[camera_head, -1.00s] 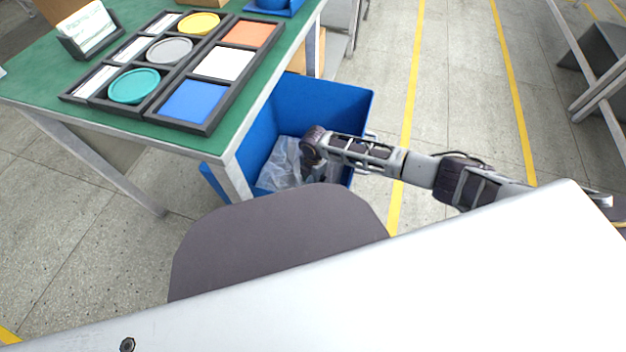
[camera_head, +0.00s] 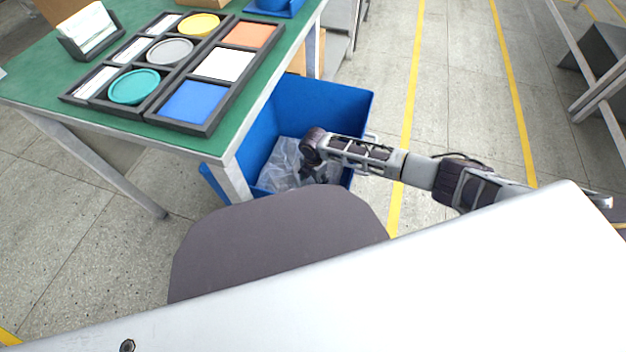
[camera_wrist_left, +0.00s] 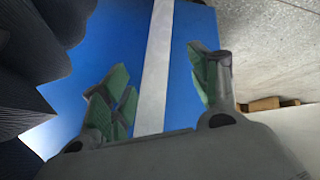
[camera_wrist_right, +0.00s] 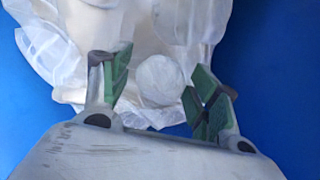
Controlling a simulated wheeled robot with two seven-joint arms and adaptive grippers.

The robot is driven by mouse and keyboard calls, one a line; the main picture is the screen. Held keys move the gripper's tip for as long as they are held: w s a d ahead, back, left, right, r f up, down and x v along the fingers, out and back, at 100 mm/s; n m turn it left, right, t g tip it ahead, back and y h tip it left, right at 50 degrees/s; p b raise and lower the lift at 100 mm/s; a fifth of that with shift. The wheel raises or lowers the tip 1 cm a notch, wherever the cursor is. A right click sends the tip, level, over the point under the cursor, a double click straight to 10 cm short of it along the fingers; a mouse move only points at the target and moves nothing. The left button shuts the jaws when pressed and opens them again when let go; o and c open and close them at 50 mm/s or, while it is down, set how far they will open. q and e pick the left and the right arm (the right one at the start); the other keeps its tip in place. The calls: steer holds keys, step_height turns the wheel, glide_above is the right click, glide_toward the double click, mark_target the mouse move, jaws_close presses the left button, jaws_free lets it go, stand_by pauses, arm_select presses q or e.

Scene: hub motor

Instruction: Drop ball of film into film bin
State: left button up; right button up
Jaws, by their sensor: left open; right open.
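The film bin is a deep blue box (camera_head: 335,100) beside the green table, with crumpled clear film (camera_head: 280,165) inside. My right arm reaches over the bin's right side, and my right gripper (camera_head: 308,178) points down into it. In the right wrist view the right gripper (camera_wrist_right: 160,85) is open. A round whitish ball of film (camera_wrist_right: 158,80) shows between and just beyond its fingertips, against loose crumpled film (camera_wrist_right: 110,30). I cannot tell whether the ball rests on that film. My left gripper (camera_wrist_left: 165,85) is open and empty in the left wrist view, and is not seen in the head view.
The green table (camera_head: 45,75) holds a dark sorting tray (camera_head: 215,112) with coloured discs and squares. A pale table leg (camera_head: 232,185) stands in front of the bin. In the left wrist view a pale bar (camera_wrist_left: 155,70) crosses a blue surface.

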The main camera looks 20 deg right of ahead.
steer(key=shift+r, duration=0.1)
steer(key=shift+r+p, duration=0.55)
steer(key=shift+r, duration=0.5)
step_height(320, 180, up, 4)
steer(key=shift+f+p, duration=0.2)
steer(key=shift+p, duration=0.65)
steer(key=shift+r+p, duration=0.35)
steer(key=shift+r, duration=0.55)
step_height(320, 180, up, 3)
steer(key=shift+d+f+p, duration=0.1)
steer(key=shift+p, duration=0.5)
arm_select(q)
step_height(320, 180, up, 8)
steer(key=s+a+g+y, duration=0.1)
steer(key=shift+a+m+g+p, duration=0.3)
steer(key=shift+a+m, duration=0.1)
arm_select(e)
steer(key=shift+s+r, duration=0.1)
steer(key=shift+r, duration=0.8)
steer(key=shift+r, duration=0.1)
